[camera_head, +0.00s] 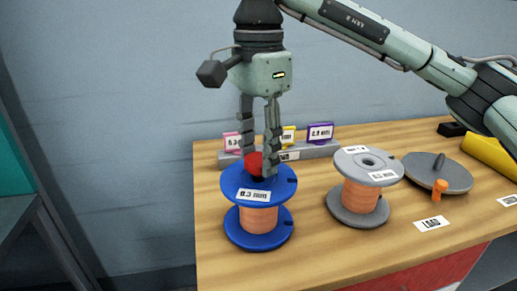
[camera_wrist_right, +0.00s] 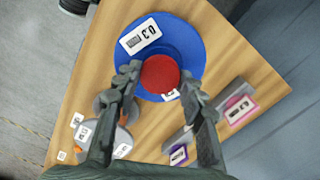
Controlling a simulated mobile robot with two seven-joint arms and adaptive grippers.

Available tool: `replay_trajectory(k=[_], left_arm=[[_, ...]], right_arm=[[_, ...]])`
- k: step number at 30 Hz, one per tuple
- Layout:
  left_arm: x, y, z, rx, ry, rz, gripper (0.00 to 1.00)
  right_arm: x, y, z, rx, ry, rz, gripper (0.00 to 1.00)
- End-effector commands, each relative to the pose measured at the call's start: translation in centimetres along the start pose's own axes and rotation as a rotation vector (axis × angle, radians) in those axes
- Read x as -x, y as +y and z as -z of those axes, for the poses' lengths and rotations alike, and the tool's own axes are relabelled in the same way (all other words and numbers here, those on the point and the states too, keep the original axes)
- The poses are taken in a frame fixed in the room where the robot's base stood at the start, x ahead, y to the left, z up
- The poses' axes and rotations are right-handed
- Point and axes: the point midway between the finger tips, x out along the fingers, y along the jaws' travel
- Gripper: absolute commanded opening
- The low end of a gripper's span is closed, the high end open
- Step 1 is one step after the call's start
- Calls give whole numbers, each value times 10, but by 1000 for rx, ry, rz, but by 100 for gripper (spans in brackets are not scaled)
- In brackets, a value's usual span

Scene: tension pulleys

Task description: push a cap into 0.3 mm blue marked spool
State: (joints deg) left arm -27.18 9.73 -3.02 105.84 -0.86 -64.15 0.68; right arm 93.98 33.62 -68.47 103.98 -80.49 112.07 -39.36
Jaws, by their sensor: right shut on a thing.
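The blue spool (camera_head: 259,235), wound with copper-coloured wire and labelled 0.3 mm, stands upright near the table's front left corner. Its blue top flange also shows in the wrist view (camera_wrist_right: 188,42). My right gripper (camera_head: 258,172) points down over the middle of the flange and is shut on a red cap (camera_head: 254,161). In the wrist view the round red cap (camera_wrist_right: 160,73) sits between the two fingers, over the flange's centre, hiding the spool's hole. I cannot tell how deep the cap sits. My left gripper is not in view.
A grey spool (camera_head: 361,190) stands to the right. Beyond it is a round grey device (camera_head: 437,175) with an orange peg (camera_head: 438,189), and a LOAD label (camera_head: 431,223). A grey rack (camera_head: 312,151) with coloured tags stands behind. Bare wood lies between the spools.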

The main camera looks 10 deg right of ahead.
Motion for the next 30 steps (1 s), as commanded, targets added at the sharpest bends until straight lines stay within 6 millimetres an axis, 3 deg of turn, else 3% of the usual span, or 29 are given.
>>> replay_trajectory(k=[14,30], left_arm=[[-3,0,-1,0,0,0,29],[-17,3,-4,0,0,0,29]], right_arm=[[-1,0,0,0,0,0,22],[-19,0,0,0,0,0,22]])
